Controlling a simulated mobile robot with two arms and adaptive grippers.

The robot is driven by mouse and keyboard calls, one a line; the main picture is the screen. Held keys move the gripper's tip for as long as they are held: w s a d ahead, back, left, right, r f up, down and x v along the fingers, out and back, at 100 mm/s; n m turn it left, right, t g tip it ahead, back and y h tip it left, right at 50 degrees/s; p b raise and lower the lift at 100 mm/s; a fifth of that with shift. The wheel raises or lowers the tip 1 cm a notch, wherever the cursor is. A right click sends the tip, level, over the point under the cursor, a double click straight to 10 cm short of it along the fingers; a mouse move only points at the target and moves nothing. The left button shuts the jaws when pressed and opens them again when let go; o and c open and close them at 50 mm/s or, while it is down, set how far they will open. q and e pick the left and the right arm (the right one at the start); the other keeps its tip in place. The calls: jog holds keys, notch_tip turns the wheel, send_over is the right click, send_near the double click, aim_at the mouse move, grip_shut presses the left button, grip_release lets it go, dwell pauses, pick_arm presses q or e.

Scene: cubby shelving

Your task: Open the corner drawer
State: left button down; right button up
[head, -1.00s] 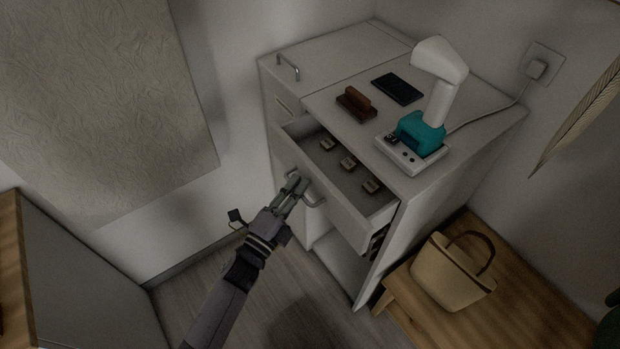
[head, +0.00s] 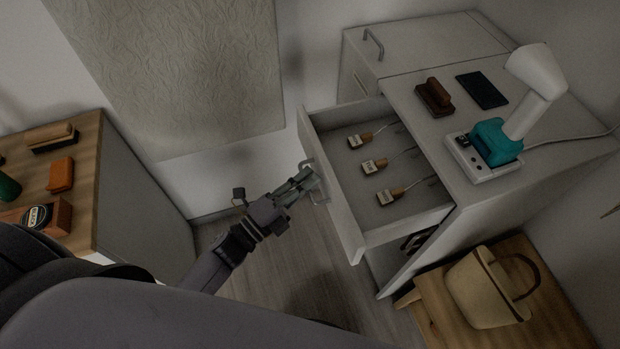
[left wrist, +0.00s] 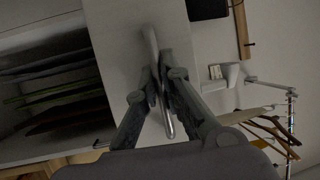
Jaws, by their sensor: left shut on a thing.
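The corner drawer (head: 345,222) is pulled well out of the white cabinet in the head view. Several wooden-handled tools with labels (head: 374,166) lie inside it. Its metal bar handle (head: 307,164) is on the drawer front. My left gripper (head: 311,183) is shut on this handle. In the left wrist view the handle (left wrist: 151,50) runs between the two fingers of my left gripper (left wrist: 161,85). The fingers hide part of the handle. My right gripper is not clearly seen in either view.
The cabinet top (head: 420,120) bears a brown brush (head: 434,97), a dark flat object (head: 482,90) and a white-and-teal device (head: 497,142). A tan bag (head: 483,290) rests on a low wooden bench (head: 560,322). A wooden-topped unit (head: 88,150) stands left. Floor shows between.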

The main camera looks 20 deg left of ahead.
pick_arm(q)
jog(key=c, duration=2)
grip_release()
jog(key=v, duration=1.2)
jog(key=s+a+f+n+g+y, duration=0.25)
jog(key=f+n, duration=0.25)
jog(key=f, duration=0.5)
jog(key=s+a+f+n+g+y, duration=0.1)
jog(key=s+f+n+g+y, duration=0.2)
jog(key=f, duration=0.8)
jog(key=s+a+f+n+g+y, duration=0.1)
jog(key=a+f+n+g+y, duration=0.15)
jog(key=f+n, duration=0.55)
jog(key=s+d+f+n+g+y, duration=0.1)
jog(key=s+f+n+g, duration=0.1)
jog(key=s+f+g, duration=0.2)
jog(key=s+f+n+g+y, duration=0.1)
jog(key=s+f+n+g, duration=0.2)
jog(key=s+f, duration=0.8)
jog(key=s+g, duration=0.1)
jog(key=s, duration=0.3)
jog(key=shift+s+d+f, duration=0.25)
jog(key=shift+s+d, duration=0.05)
jog(key=shift+d, duration=0.1)
